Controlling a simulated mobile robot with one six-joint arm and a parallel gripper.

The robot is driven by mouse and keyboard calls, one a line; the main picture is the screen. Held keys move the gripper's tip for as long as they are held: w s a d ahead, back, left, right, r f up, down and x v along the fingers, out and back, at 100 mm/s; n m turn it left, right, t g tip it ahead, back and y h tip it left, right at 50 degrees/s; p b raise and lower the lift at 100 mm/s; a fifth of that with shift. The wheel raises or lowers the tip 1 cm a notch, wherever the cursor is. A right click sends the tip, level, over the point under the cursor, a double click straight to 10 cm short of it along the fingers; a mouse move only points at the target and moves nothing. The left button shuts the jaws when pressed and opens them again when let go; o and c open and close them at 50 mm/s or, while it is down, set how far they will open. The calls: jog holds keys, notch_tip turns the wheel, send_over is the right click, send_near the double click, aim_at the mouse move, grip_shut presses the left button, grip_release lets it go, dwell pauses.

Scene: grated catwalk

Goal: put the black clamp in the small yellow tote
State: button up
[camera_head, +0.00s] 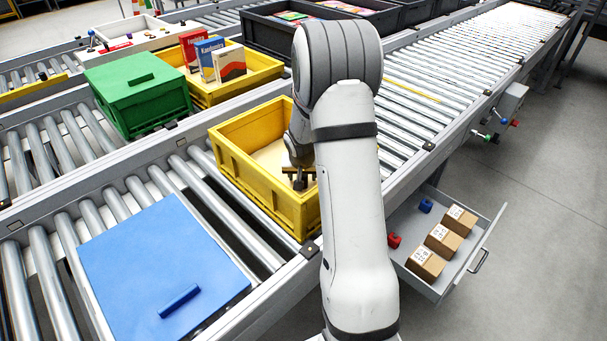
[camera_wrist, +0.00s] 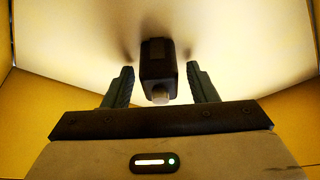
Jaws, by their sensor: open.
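A yellow tote (camera_head: 258,190) stands on the near roller conveyor, open at the top with a pale floor. My gripper (camera_head: 300,182) is inside it, near its right side, pointing down. In the wrist view my gripper (camera_wrist: 160,88) is open, with a finger on each side of the black clamp (camera_wrist: 158,62). The clamp is a dark block with a grey round knob at its near end. A gap shows between it and each finger. It is over the tote's pale floor; whether it touches the floor is unclear. My arm hides part of the tote in the head view.
A green lidded box (camera_head: 138,92) and another yellow tote (camera_head: 262,66) holding upright boxes stand behind. A blue lid (camera_head: 160,265) lies on the rollers at front left. An open drawer (camera_head: 433,290) at right holds small cartons and red and blue pieces. Black crates stand at the back.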

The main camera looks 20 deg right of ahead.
jog(key=shift+r, duration=0.5)
jog(key=v, duration=1.1)
jog(key=s+a+r, duration=0.2)
jog(key=s, duration=0.2)
jog(key=s+a+r+n, duration=0.1)
jog(key=s+a+r, duration=0.2)
jog(key=s, duration=0.1)
jog(key=s+a+r+n+p, duration=0.1)
jog(key=s+a+r, duration=0.1)
jog(key=s+a, duration=0.1)
jog(key=shift+s+r+g+y, duration=0.3)
jog(key=shift+s, duration=0.2)
jog(key=s+a+r+n, duration=0.1)
jog(key=s+a, duration=0.1)
jog(key=s, duration=0.4)
jog(key=s+a+r+n+g+y, duration=0.1)
jog(key=s+a+n, duration=0.1)
jog(key=s, duration=0.5)
jog(key=shift+a, duration=0.5)
jog(key=shift+s, duration=0.15)
